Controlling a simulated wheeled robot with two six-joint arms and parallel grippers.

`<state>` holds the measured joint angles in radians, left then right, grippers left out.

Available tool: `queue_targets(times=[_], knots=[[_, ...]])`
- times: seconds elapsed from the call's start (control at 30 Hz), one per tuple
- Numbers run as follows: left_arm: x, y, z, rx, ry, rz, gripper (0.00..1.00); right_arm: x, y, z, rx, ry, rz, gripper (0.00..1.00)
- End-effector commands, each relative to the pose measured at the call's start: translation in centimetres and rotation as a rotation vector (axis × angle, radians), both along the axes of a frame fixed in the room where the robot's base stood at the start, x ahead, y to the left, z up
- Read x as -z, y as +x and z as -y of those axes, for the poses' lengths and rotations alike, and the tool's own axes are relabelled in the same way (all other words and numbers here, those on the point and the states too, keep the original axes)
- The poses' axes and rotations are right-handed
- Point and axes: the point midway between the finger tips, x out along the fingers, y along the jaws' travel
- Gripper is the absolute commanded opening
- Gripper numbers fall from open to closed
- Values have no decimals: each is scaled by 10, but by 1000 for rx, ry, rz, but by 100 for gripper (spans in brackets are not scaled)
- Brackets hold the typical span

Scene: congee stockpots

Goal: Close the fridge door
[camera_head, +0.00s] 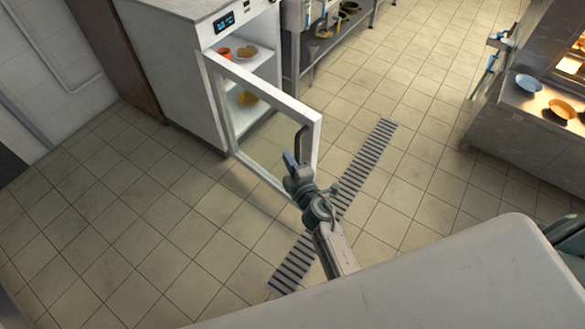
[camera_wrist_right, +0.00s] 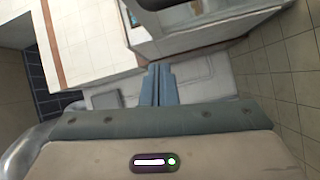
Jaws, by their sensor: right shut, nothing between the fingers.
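The white fridge (camera_head: 180,75) stands at the upper left in the head view. Its glass door with a white frame (camera_head: 268,92) is open and swung out toward me. A dark handle (camera_head: 302,142) is near the door's free edge. My right gripper (camera_head: 289,160) is shut and empty, at the lower free-edge side of the door, close below the handle. I cannot tell if it touches the door. In the right wrist view its blue fingertips (camera_wrist_right: 158,70) are together, with pale surfaces beyond them. My left gripper is not in view.
Food and an orange cup (camera_head: 224,53) are on the fridge shelves. A metal table (camera_head: 310,45) stands right of the fridge. A floor drain grate (camera_head: 365,160) runs past the door. A counter with plates (camera_head: 530,110) is at the right. The tiled floor left of the door is clear.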

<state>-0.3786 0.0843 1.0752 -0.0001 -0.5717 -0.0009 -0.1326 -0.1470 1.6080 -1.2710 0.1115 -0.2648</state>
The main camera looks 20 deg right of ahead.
Motion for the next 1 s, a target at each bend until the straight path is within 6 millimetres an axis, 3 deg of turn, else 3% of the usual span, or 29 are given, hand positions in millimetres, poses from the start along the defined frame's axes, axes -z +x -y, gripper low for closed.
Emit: queue_targets(times=[0.2,0.3,0.5,1.0], knots=[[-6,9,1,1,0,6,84,3,44,-3,0,-1,1,0],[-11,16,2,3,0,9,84,7,46,15,0,-4,0,0],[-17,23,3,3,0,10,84,10,52,31,0,0,0,0],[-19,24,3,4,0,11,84,9,53,36,-4,-1,1,0]])
